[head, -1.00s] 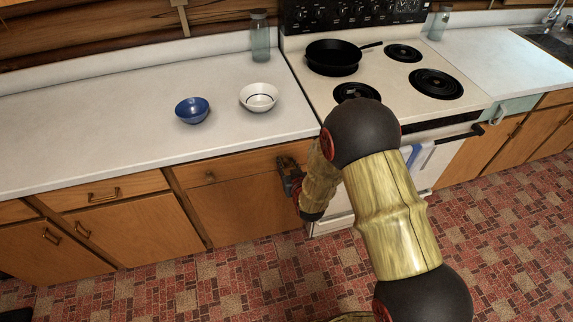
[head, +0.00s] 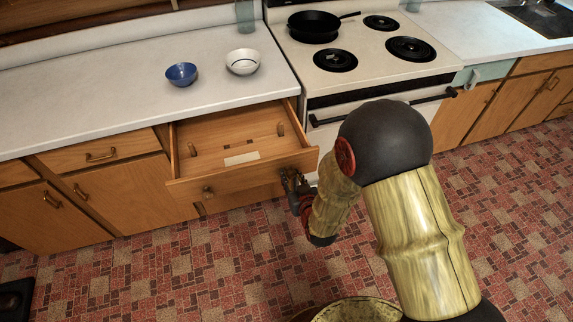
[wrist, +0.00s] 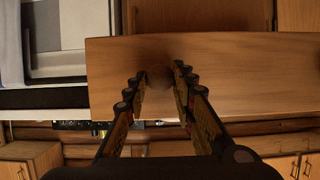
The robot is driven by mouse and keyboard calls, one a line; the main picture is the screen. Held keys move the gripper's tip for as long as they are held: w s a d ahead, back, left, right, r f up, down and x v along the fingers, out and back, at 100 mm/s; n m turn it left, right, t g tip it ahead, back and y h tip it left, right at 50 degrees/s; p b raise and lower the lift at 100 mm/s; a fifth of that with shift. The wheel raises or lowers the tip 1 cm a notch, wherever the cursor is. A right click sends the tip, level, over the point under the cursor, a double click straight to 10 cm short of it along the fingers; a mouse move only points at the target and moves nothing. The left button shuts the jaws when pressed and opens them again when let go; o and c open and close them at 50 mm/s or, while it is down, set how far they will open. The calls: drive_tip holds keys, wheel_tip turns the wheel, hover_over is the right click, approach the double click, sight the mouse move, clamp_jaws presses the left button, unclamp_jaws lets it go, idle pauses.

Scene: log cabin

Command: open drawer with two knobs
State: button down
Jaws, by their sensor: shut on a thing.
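The wooden drawer (head: 240,187) under the counter is pulled well out, and its inside shows, with a pale rectangle on its floor. Its left knob (head: 208,192) is bare on the front. In the head view my gripper (head: 288,178) is at the right end of the drawer front and hides the right knob. In the wrist view the drawer front (wrist: 240,75) spans the picture, and the round right knob (wrist: 160,77) sits between the two fingertips. My gripper is shut on this knob.
A blue bowl (head: 181,74) and a white bowl (head: 243,62) stand on the counter (head: 90,115) above. The stove (head: 375,75) with a black pan (head: 314,26) is to the right. The tiled floor (head: 150,275) in front is clear.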

drive_tip(key=s+d, duration=0.2)
drive_tip(key=s, duration=0.7)
drive_tip(key=shift+d, duration=0.25)
drive_tip(key=c, duration=1.5)
unclamp_jaws()
drive_tip(key=v, duration=0.7)
drive_tip(key=shift+s+d, duration=0.1)
drive_tip(key=shift+s, duration=0.15)
